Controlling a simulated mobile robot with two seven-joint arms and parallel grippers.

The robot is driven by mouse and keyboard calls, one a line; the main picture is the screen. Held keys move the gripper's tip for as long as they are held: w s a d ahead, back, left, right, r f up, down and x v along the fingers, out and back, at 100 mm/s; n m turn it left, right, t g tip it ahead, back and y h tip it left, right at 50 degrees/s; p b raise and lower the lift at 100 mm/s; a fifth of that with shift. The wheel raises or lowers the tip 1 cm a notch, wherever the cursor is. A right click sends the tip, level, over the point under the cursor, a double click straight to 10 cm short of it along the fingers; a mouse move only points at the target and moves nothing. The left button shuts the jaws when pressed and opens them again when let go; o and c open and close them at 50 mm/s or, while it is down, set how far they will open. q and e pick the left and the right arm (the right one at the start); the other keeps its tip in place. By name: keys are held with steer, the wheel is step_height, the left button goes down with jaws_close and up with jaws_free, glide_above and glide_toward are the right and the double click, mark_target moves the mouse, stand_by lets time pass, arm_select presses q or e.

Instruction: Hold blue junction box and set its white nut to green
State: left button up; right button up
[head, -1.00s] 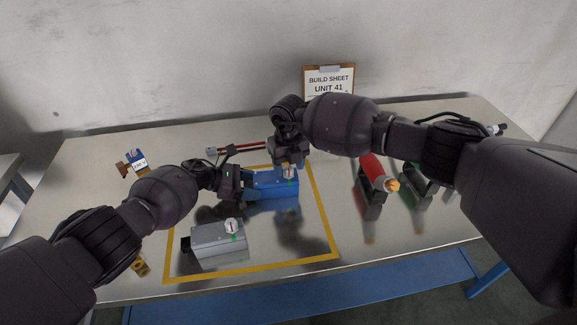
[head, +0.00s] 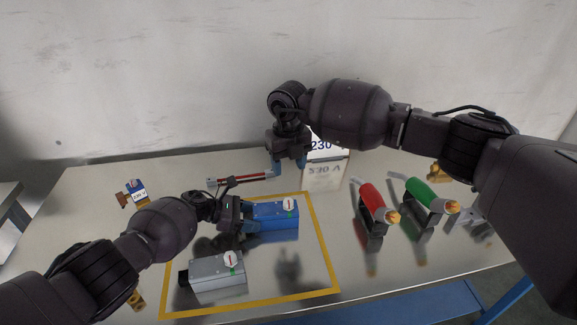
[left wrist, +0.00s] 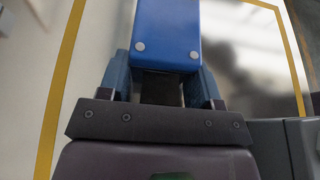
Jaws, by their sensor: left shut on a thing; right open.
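The blue junction box (head: 272,224) stands inside the yellow outline on the table. Its white nut (head: 289,204) is on top at its right end, with a small red mark on it and a green mark just below; the exact alignment is too small to tell. My left gripper (head: 246,217) is shut on the left end of the blue box. In the left wrist view the blue box (left wrist: 167,30) sits between its blue fingers. My right gripper (head: 289,166) is open and empty, above and behind the blue box, apart from the nut.
A grey box (head: 217,280) with a similar white nut (head: 231,259) stands in front. A red-handled tool (head: 243,179) lies behind. Red (head: 371,202) and green (head: 420,192) dispensers stand at right.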

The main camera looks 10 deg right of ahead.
arm_select(q)
steer(key=o, duration=1.1)
